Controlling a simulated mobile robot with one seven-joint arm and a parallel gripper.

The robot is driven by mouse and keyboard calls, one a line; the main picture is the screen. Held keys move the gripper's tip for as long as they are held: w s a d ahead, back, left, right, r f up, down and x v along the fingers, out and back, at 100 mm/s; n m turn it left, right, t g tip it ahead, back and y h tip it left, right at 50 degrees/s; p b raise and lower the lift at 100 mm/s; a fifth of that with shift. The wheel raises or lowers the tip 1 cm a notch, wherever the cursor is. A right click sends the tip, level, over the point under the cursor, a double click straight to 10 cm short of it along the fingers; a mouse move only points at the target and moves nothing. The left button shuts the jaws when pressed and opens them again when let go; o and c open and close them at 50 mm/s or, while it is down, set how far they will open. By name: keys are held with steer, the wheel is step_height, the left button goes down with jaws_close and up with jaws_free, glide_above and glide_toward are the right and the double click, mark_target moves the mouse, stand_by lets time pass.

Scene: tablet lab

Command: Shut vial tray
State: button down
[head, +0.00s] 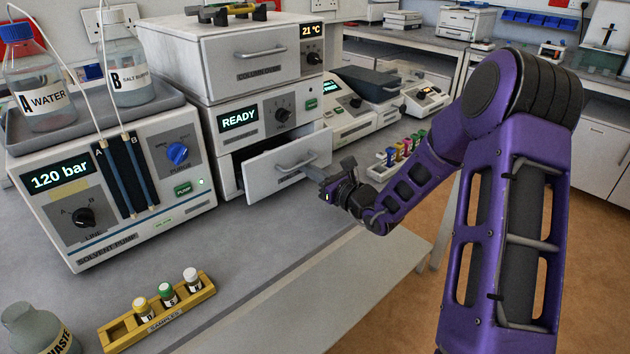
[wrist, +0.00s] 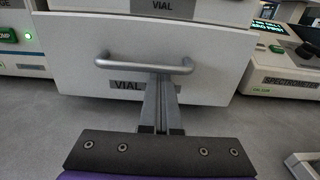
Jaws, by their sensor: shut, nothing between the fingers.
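The vial tray (head: 262,176) is a white drawer with a grey bar handle, pulled part way out of the unit marked READY (head: 238,118). Its front panel fills much of the wrist view (wrist: 217,72), with the handle (wrist: 145,66) across the middle and a partly covered VIAL label below it. My gripper (head: 318,174) is at the drawer front, near the handle. In the wrist view my fingers (wrist: 159,84) are together with nothing between them, and their tips overlap the handle's underside. I cannot tell whether they touch the panel.
A yellow rack (head: 160,317) of capped sample vials stands on the bench at the front left. The solvent pump (head: 110,180) is left of the drawer. A white rack of coloured vials (head: 385,170) is right of my gripper. Bench in front of the drawer is clear.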

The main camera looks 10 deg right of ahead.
mark_target(293, 159)
steer(key=x, duration=0.5)
steer(key=shift+w+a, duration=0.1)
steer(key=shift+r, duration=0.25)
steer(key=shift+a, duration=0.1)
